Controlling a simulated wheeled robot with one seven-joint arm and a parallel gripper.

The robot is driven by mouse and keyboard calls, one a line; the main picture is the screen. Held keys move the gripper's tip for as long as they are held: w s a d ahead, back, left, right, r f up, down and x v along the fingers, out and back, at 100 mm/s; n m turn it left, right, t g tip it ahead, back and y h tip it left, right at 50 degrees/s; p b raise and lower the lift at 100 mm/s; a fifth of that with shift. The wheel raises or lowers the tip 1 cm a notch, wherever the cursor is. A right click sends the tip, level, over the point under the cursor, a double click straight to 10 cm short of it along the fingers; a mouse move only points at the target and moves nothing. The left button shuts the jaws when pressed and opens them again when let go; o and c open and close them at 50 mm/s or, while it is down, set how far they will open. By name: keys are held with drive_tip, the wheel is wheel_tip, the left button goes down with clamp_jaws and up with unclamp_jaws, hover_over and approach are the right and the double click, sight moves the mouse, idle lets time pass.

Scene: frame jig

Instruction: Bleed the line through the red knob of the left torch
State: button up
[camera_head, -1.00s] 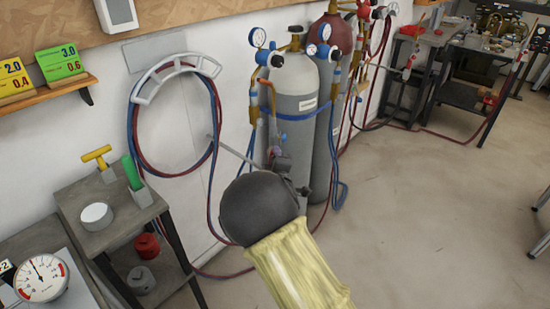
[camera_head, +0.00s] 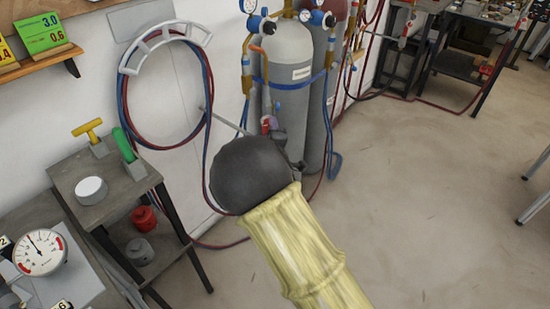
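The left torch hangs in front of the grey cylinder (camera_head: 287,100), below the left regulator (camera_head: 263,26). Its brass body (camera_head: 246,75) and copper-coloured bent tube (camera_head: 266,68) show. At its lower end is a small reddish-purple spot, perhaps the red knob (camera_head: 267,123), just above my dark round wrist (camera_head: 250,175). My forearm in its yellow sleeve comes up from the lower right. My gripper (camera_head: 283,140) is mostly hidden behind the wrist; only a small dark part shows near the knob. I cannot tell whether it touches the knob or how its fingers stand.
Red and blue hoses hang coiled on a wall hanger (camera_head: 166,40). A metal side table (camera_head: 125,190) at left holds a yellow-handled tool, a green-handled tool and a white round tin. A second cylinder (camera_head: 320,100) stands right of the grey one.

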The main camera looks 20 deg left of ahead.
drive_tip(key=f+v, duration=0.1)
drive_tip(key=v, duration=1.4)
drive_tip(key=shift+s+r, duration=0.15)
drive_tip(key=shift+r, duration=0.35)
